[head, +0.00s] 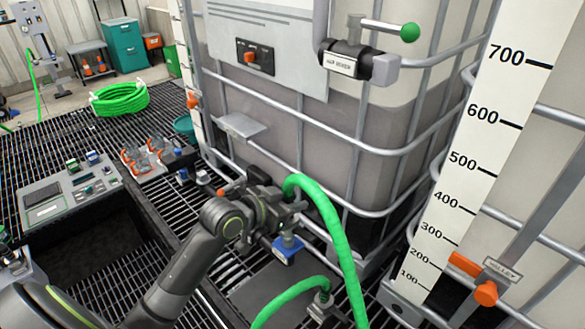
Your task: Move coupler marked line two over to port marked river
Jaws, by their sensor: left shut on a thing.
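My left gripper (283,207) is shut on the coupler end of a green hose (335,235), in front of the caged tank. A blue piece (287,250) hangs just below the jaws; no line marking on it is readable. The hose arches up from the gripper and drops to the bottom edge. A second green hose (285,296) ends at a metal fitting (322,303) low in front of the tank. No port marked river is readable. My right gripper is not in view.
The caged tank (290,115) has a green-knobbed valve (345,63) with a small unclear label. A scale board (480,150) and an orange handle tagged valley (480,280) are at right. A control panel (70,195), small fittings and a coiled hose (119,98) are at left.

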